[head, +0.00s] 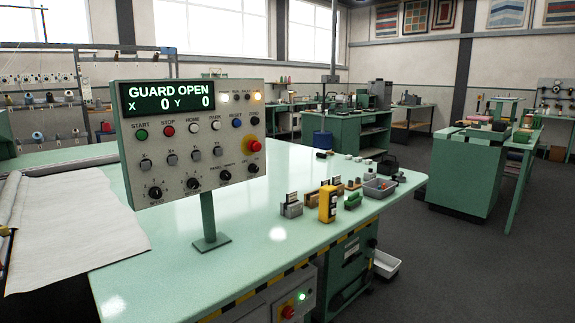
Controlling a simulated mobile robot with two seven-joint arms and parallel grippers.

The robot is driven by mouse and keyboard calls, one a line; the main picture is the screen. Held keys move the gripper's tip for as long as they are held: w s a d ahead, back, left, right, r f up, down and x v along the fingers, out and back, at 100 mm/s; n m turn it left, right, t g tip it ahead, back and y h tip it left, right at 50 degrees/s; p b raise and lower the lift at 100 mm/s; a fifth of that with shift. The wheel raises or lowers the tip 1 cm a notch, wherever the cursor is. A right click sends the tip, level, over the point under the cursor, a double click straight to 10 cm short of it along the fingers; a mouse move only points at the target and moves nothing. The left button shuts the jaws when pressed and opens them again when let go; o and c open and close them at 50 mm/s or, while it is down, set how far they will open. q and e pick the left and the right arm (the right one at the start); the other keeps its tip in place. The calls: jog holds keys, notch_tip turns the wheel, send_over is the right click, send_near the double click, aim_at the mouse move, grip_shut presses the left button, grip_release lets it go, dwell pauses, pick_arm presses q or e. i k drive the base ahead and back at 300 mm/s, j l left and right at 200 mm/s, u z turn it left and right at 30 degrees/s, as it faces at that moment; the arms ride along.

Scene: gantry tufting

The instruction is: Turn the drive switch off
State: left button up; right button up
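A control panel (194,142) stands on a post on the green table, and its screen reads "GUARD OPEN" with X 0 and Y 0. It carries several push buttons, small switches, black knobs and a red stop knob on yellow (253,146). Below the table edge, a light cabinet front (267,309) has a red switch (288,312) and a lit green lamp (302,297). The cabinet is cut off by the bottom of the picture. No label reading "drive" is legible, so I cannot tell which control is the drive switch. Neither gripper is in view.
The green table (280,217) has a black and yellow striped front edge. Small tools, a yellow device (327,204) and a grey bin (380,188) stand at its right. White cloth (75,225) lies at the left. A white tray (386,263) is low beside the table; floor (450,270) at right is clear.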

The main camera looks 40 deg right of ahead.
aim_at(253, 168)
jog(key=i+l, duration=0.1)
jog(key=l, duration=0.75)
jog(key=i+l+z, duration=0.1)
jog(key=l, duration=0.3)
jog(key=i+l, duration=0.15)
jog(key=l, duration=0.25)
jog(key=i+l, duration=0.1)
jog(key=l, duration=0.35)
jog(key=k+z, duration=0.05)
